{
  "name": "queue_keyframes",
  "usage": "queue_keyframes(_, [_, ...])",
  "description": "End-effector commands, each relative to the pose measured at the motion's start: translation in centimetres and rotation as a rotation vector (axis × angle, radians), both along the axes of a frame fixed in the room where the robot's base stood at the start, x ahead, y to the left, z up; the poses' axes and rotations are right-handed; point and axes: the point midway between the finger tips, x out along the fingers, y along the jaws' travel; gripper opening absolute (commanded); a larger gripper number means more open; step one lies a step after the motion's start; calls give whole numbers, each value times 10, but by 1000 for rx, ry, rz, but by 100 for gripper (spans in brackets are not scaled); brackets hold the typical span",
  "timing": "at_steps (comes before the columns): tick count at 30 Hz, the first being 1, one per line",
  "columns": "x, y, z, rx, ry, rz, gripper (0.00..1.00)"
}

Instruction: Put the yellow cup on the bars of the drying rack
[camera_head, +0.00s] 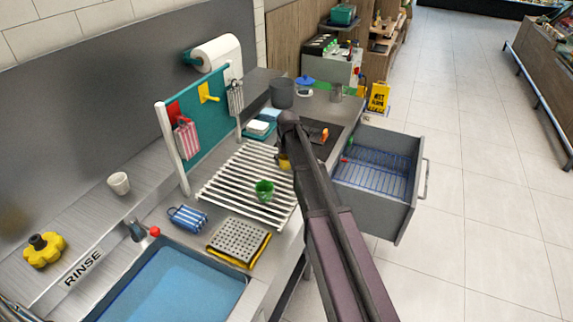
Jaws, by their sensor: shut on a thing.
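The drying rack (222,190) has white parallel bars and sits on the steel counter in the middle of the view. A small green cup (264,190) stands on its bars. The yellow cup (284,162) shows only as a small patch at the left edge of my arm, over the rack's back right part. My gripper (286,152) is shut on it; the fingers are mostly hidden by my arm. I cannot tell whether the cup touches the bars.
A sink (185,285) and a perforated tray (239,241) lie in front of the rack. A teal board (205,120) with hanging items rises behind it. An open drawer (378,180) juts out right. Bars left of the green cup are clear.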

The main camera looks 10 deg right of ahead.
Motion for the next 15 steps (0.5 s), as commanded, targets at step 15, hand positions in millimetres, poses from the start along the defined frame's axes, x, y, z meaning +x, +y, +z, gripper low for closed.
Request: queue_keyframes(15, [0,1,-5,0,0,1,36])
